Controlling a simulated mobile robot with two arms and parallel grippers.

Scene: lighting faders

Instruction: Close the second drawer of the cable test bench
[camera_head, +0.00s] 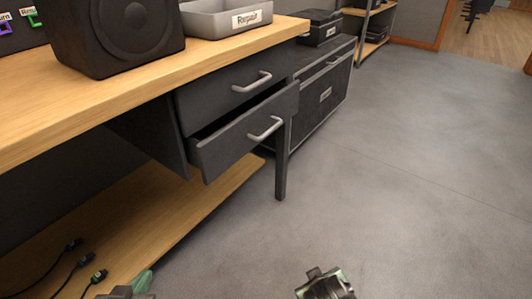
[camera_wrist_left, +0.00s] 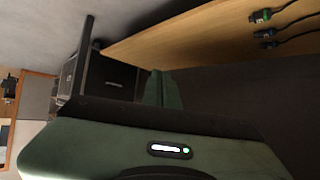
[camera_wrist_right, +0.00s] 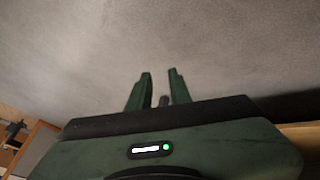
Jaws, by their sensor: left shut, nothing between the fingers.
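The cable test bench has a wooden top (camera_head: 110,98) and two dark drawers with pale bar handles. The upper drawer (camera_head: 225,88) looks shut. The lower, second drawer (camera_head: 232,143) stands partly pulled out, with a dark gap above its front; its handle (camera_head: 265,129) is clear of both grippers. My left gripper (camera_head: 140,283) is at the bottom left of the head view, apart from the drawers; its green fingers (camera_wrist_left: 158,88) are together and empty. My right gripper's fingers (camera_wrist_right: 158,90) are apart in the right wrist view; a small dark shape shows low between them.
A speaker (camera_head: 115,35) and a grey labelled tray (camera_head: 222,20) stand on the bench. Cable ends (camera_head: 85,262) lie on the low wooden shelf (camera_head: 150,235). A bench leg (camera_head: 281,165) stands right of the drawers, with dark cases (camera_head: 322,90) behind. The grey floor (camera_head: 400,180) is free.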

